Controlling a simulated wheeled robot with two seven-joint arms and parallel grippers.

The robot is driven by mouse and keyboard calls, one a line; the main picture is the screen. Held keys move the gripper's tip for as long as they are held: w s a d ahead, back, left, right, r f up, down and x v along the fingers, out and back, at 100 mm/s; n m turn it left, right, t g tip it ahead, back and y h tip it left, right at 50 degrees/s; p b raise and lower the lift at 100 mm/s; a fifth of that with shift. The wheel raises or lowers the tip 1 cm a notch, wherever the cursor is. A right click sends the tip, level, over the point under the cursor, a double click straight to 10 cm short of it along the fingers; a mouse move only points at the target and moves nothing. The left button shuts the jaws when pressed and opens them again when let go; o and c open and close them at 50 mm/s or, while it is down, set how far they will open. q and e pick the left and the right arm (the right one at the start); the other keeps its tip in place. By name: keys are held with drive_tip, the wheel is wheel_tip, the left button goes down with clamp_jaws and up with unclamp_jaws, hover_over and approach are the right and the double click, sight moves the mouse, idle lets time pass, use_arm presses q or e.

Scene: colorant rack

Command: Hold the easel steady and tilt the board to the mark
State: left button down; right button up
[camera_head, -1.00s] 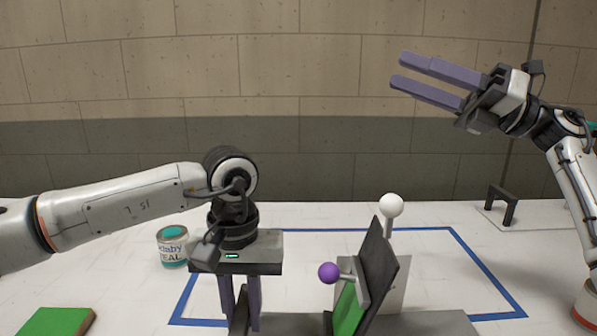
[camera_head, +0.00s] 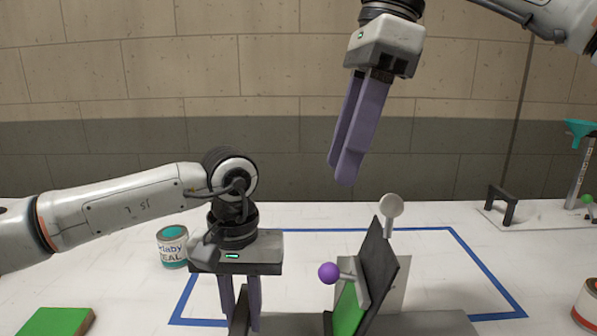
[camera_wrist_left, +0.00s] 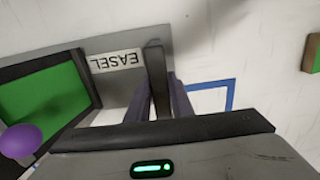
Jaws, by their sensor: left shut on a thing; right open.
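The easel (camera_head: 420,323) is a grey base labelled EASEL, which also shows in the left wrist view (camera_wrist_left: 118,42). Its dark board (camera_head: 380,262) stands tilted, with a green face (camera_head: 348,310) and a purple ball knob (camera_head: 328,272) on the left side. The green face and knob (camera_wrist_left: 20,140) show at the left of the left wrist view. My left gripper (camera_head: 241,318) is shut on an upright grip bar (camera_wrist_left: 155,75) of the easel. My right gripper (camera_head: 345,172) is open and empty, pointing down above the board. I cannot make out the mark.
A white ball on a post (camera_head: 392,206) stands behind the board. Blue tape (camera_head: 487,282) outlines an area around the easel. A teal paint can (camera_head: 172,246) and green block (camera_head: 55,321) are left; another can (camera_head: 588,303) and a dark bracket (camera_head: 502,205) are right.

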sight(395, 195)
drive_tip(key=d+r+h, duration=0.1)
drive_tip(key=d, duration=0.1)
drive_tip(key=d+h, duration=0.1)
drive_tip(key=d, duration=0.1)
drive_tip(key=s+d+r+h, duration=0.1)
drive_tip(key=d, duration=0.1)
drive_tip(key=shift+r+m+t, duration=0.3)
drive_tip(key=shift+r, duration=0.05)
wheel_tip(395, 195, down, 10)
clamp_jaws()
idle(0.5)
drive_tip(key=shift+d, duration=0.15)
use_arm(q)
drive_tip(key=shift+a, duration=0.1)
use_arm(e)
drive_tip(key=shift+d+f, duration=0.15)
drive_tip(key=shift+d, duration=0.35)
drive_tip(key=shift+d+f, duration=0.15)
drive_tip(key=shift+d, duration=0.55)
